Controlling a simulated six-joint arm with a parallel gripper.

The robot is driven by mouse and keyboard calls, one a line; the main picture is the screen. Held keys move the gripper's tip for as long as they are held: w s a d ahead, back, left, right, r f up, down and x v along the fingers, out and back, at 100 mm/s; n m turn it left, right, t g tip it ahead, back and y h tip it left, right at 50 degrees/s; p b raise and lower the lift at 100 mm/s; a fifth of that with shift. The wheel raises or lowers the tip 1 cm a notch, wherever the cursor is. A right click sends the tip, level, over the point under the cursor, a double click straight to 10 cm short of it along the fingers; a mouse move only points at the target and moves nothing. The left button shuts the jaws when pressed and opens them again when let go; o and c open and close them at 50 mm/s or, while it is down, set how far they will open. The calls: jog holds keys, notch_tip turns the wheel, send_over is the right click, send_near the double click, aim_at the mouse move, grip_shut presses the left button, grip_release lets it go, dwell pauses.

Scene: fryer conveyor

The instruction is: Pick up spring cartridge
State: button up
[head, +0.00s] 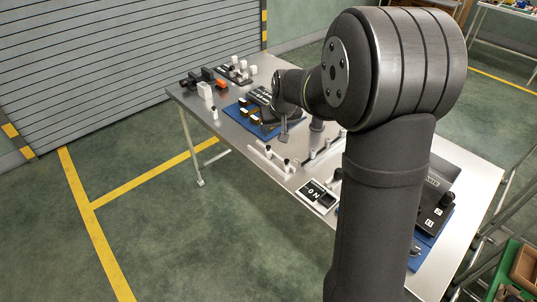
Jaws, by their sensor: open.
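My gripper (284,137) points down over the middle of the steel table (232,138), beside a blue mat (238,113). It is open and small in this view, and I see nothing between its fingers. I cannot tell for sure which part is the spring cartridge. Small white parts with dark tops (287,163) stand in front of my gripper, near the table's front edge. Other small parts stand on a white rail (327,148) to the right. My arm hides much of the table's right half.
A label block (317,196) lies near the front edge. Black and white blocks and an orange block (221,85) stand at the far left. A dark machine (434,214) is on the right, partly behind my arm.

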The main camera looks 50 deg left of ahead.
send_near(269, 149)
jog(key=x, duration=0.5)
jog(key=shift+d+f, duration=0.2)
jog(key=shift+d, duration=0.1)
jog(key=shift+a+x, duration=0.15)
jog(key=shift+x, duration=1.15)
jog(key=shift+a+x, duration=0.15)
jog(key=shift+x, duration=1.15)
jog(key=shift+r, duration=0.15)
grip_shut()
jog(key=shift+r, duration=0.1)
